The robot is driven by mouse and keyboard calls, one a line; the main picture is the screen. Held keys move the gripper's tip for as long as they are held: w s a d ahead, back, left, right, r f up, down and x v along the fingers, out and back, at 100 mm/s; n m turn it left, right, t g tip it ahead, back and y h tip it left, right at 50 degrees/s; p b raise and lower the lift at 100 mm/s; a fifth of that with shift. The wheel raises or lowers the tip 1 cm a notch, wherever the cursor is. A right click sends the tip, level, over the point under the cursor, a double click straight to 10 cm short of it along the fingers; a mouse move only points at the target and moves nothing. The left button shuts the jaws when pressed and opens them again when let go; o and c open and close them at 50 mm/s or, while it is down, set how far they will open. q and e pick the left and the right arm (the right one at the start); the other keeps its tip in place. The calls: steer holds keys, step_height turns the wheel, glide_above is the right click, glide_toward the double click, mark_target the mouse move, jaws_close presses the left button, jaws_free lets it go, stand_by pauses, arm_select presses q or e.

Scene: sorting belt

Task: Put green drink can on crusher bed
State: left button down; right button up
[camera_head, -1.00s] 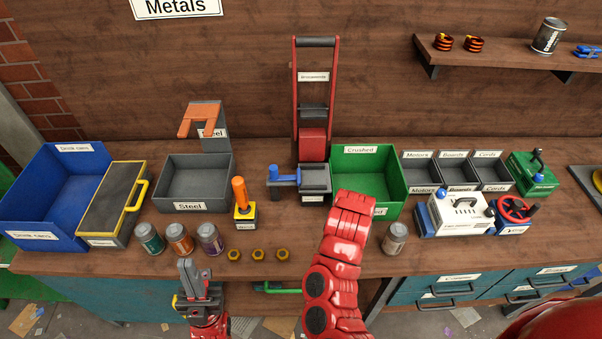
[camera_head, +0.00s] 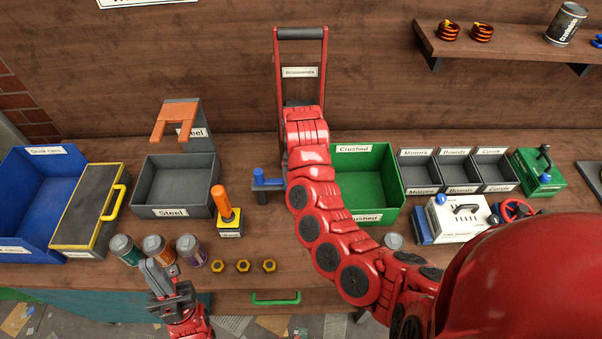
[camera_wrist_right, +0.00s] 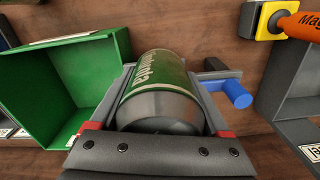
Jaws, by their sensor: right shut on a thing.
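The green drink can (camera_wrist_right: 158,72), with a silver end and pale lettering, lies between the fingers of my right gripper (camera_wrist_right: 165,90), which is shut on it in the right wrist view. In the head view my right arm hides this gripper and the can. A tall red frame with a dark top handle (camera_head: 302,33), apparently the crusher, stands against the back wall. My arm covers its lower part, so I cannot see its bed. My left gripper (camera_head: 168,284) is low at the front, near the row of cans; its finger gap is unclear.
The green Crushed bin (camera_head: 392,210) is just right of my right arm; it also shows in the wrist view (camera_wrist_right: 110,50). A blue-handled grey fixture (camera_head: 262,185) is close left. The Steel bin (camera_head: 180,212), several cans and brass nuts (camera_head: 243,266) are further left.

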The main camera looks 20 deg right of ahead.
steer(key=w, duration=0.1)
steer(key=w+d, duration=0.1)
steer(key=w, duration=0.1)
steer(key=w+d+b, duration=0.1)
steer(key=w, duration=0.1)
steer(key=shift+f, duration=0.2)
steer(key=shift+w+d+f, duration=0.1)
steer(key=shift+w+d, duration=0.1)
steer(key=shift+w, duration=0.15)
steer(key=shift+s+f+p, duration=0.1)
steer(key=shift+f+p, duration=0.2)
steer(key=shift+p, duration=0.05)
steer(key=shift+f+p, duration=0.7)
steer(key=shift+f, duration=0.55)
steer(key=shift+a+f, duration=0.1)
steer(key=shift+f, duration=0.25)
steer(key=o, duration=0.9)
steer(key=shift+o, duration=1.2)
